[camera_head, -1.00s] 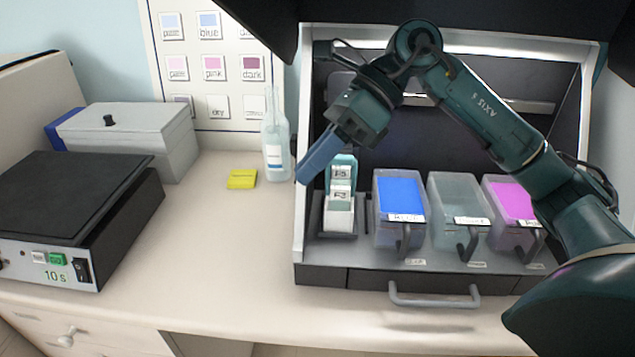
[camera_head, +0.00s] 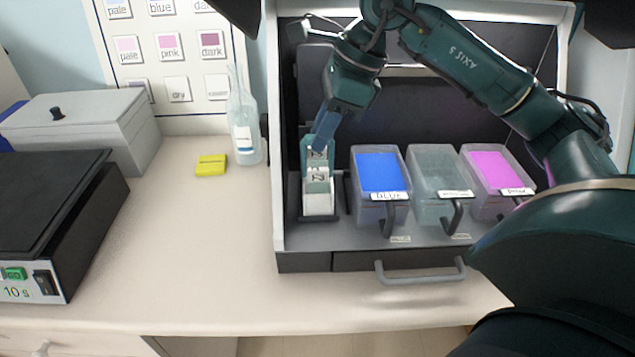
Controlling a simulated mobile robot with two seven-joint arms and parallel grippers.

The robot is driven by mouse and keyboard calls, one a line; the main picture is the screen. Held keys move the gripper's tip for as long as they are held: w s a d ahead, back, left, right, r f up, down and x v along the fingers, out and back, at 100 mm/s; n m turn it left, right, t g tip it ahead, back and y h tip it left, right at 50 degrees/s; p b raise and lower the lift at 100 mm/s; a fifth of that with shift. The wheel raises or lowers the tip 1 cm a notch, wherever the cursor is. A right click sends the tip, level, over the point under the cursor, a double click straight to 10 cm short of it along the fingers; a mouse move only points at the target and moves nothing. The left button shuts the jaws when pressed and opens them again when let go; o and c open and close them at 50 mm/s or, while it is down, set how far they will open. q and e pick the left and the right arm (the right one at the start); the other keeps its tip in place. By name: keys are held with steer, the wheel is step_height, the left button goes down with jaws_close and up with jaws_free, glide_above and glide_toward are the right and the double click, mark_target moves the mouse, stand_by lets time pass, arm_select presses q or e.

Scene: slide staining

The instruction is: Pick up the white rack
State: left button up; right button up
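The white rack (camera_head: 318,201) stands at the left end of the station's grey tray, in a dark holder. Labelled slides show in its upper part, with a teal piece around their top. My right gripper (camera_head: 322,140) comes from above, its blue fingers pointing down over the top of the rack. The fingers show nearly edge-on, so their opening and any contact with the rack cannot be made out. My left gripper is out of view.
A blue-filled tub (camera_head: 380,173), a clear tub (camera_head: 437,180) and a pink-filled tub (camera_head: 494,172) stand right of the rack. A squirt bottle (camera_head: 244,140) and a yellow block (camera_head: 211,165) are outside the station's left wall. The front counter is clear.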

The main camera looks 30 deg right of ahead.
steer(key=x, duration=0.4)
steer(key=shift+d+f+p, duration=0.1)
steer(key=shift+f+p, duration=0.2)
steer(key=shift+p, duration=0.05)
jaws_close()
